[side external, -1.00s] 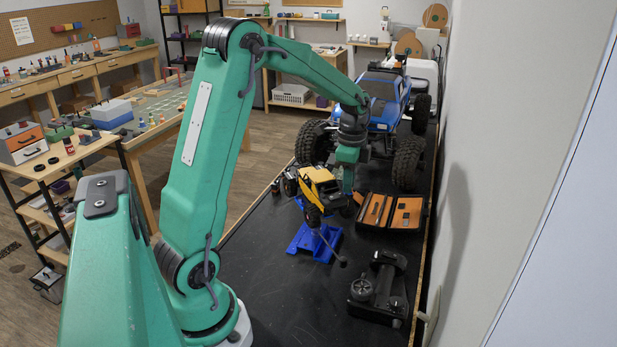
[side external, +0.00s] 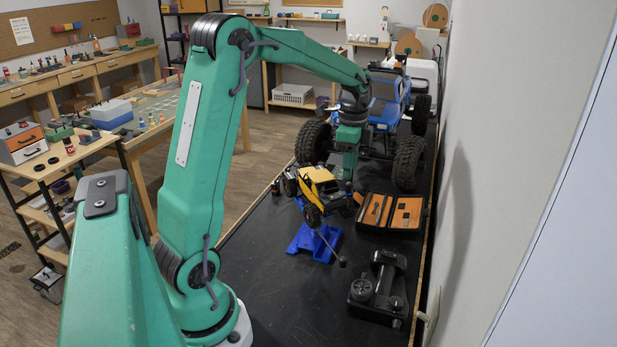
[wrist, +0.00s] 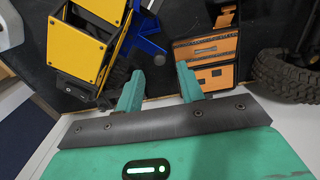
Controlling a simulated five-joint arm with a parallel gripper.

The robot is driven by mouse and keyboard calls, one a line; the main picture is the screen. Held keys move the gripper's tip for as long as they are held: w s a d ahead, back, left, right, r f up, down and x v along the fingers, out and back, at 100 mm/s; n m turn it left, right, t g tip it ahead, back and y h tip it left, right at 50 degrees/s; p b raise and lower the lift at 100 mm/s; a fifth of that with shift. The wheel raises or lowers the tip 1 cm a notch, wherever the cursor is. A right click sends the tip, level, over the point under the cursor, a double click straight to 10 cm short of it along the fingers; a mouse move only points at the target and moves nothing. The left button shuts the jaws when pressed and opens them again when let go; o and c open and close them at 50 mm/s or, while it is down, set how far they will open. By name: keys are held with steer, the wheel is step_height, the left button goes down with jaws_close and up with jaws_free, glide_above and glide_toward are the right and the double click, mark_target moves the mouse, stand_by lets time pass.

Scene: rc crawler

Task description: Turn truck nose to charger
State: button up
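The small yellow truck (side external: 317,187) with black wheels sits on the blue stand (side external: 315,241) in the side view. Its yellow body (wrist: 76,50) fills the upper left of the wrist view, and part of the blue stand (wrist: 149,48) shows beside it. My gripper (wrist: 157,80) is open, with a clear gap between its two green fingers. The left finger is close to the truck's edge; I cannot tell whether they touch. In the side view my gripper (side external: 347,174) is just behind and right of the truck. I cannot clearly identify the charger.
An open case with orange lining (side external: 390,212) lies right of the truck, near my right finger in the wrist view (wrist: 205,48). A black controller (side external: 377,289) lies in front. A large blue crawler (side external: 385,105) stands behind. The wall bounds the bench's right side.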

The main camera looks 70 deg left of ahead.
mark_target(349, 183)
steer(key=shift+r, duration=1.55)
steer(key=shift+f, duration=0.1)
steer(key=shift+f, duration=3.85)
jaws_close()
